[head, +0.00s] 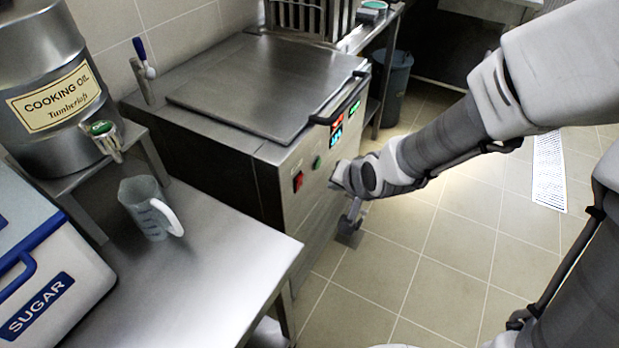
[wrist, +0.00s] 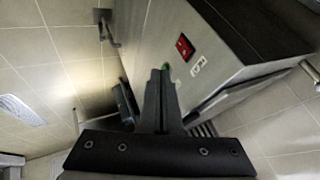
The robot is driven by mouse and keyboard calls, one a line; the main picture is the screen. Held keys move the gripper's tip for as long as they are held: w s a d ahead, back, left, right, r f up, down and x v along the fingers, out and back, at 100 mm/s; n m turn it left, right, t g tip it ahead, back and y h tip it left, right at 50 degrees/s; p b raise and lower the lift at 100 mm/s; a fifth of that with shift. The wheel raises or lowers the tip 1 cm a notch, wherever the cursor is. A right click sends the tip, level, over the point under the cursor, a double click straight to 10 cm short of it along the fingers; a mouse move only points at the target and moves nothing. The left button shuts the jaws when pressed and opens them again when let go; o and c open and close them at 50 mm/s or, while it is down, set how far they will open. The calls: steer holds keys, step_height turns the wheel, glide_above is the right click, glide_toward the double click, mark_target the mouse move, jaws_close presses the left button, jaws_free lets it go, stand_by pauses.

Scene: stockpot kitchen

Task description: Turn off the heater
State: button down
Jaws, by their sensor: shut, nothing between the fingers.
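The heater is a steel, box-shaped unit (head: 270,160) with a flat lid (head: 270,85). In the wrist view the red switch (wrist: 184,46) is up and to the right of my fingertips. My gripper (head: 338,178) is shut and empty in front of the panel, right of the switch. In the wrist view its fingertips (wrist: 160,72) partly cover the green button (wrist: 167,68). I cannot tell whether they touch the panel.
A steel table (head: 210,265) with a measuring jug (head: 147,205), a sugar box (head: 45,265) and a cooking oil drum (head: 50,85) is at left. A tap (head: 350,222) sticks out low on the unit's front.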

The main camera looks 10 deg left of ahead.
mark_target(299, 183)
steer(key=w+a+f+b, duration=0.6)
steer(key=a+f+b, duration=0.1)
steer(key=shift+w+b, duration=0.25)
steer(key=shift+b, duration=0.05)
stand_by(0.3)
steer(key=shift+f, duration=0.1)
